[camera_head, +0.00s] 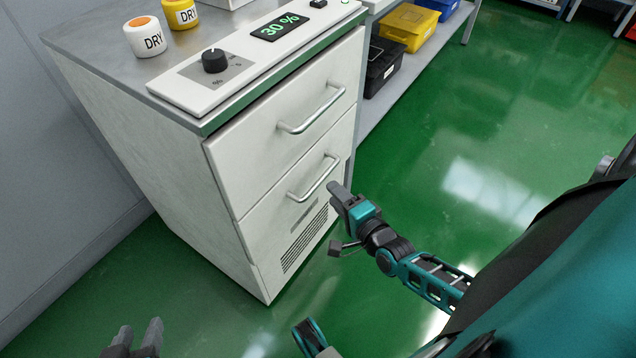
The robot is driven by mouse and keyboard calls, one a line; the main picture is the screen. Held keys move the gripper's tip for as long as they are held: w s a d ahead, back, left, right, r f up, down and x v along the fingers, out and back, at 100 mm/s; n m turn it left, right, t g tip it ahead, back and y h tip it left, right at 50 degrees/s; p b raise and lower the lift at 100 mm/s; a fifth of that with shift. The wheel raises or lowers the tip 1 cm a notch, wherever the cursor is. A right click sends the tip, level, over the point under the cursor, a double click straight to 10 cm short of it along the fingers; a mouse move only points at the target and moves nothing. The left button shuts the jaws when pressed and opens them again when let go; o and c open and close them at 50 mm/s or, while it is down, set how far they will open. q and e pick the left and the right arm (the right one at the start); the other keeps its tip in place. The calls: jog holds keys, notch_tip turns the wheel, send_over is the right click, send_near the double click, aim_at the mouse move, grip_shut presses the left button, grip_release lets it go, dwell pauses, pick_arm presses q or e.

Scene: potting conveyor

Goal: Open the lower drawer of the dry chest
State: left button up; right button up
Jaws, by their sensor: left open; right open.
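The dry chest (165,165) is a white cabinet with a grey top, standing at the left. Its upper drawer (260,150) has a silver bar handle (312,110) and looks shut. Its lower drawer (265,215) looks shut too, with its own bar handle (315,180). My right gripper (335,220) is open and empty, just right of and below the lower handle. One finger shows close to the handle's right end; I cannot tell whether they touch. My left gripper (136,338) is open and empty at the bottom left edge, low and away from the chest, only its fingertips showing.
A control panel with a knob (214,60) and a 30 % display (279,26) lies on top. White (145,38) and yellow (181,14) DRY containers stand behind it. A shelf with black (383,65) and yellow (408,27) bins is at right. Green floor (440,130) is clear before the drawers.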

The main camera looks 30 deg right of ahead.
aim_at(322, 182)
jog(key=w+b, duration=0.1)
jog(key=w, duration=0.2)
jog(key=w+f+b, duration=0.1)
jog(key=w, duration=0.3)
jog(key=shift+w+f, duration=0.15)
jog(key=shift+f, duration=0.05)
jog(key=shift+c, duration=0.4)
grip_shut()
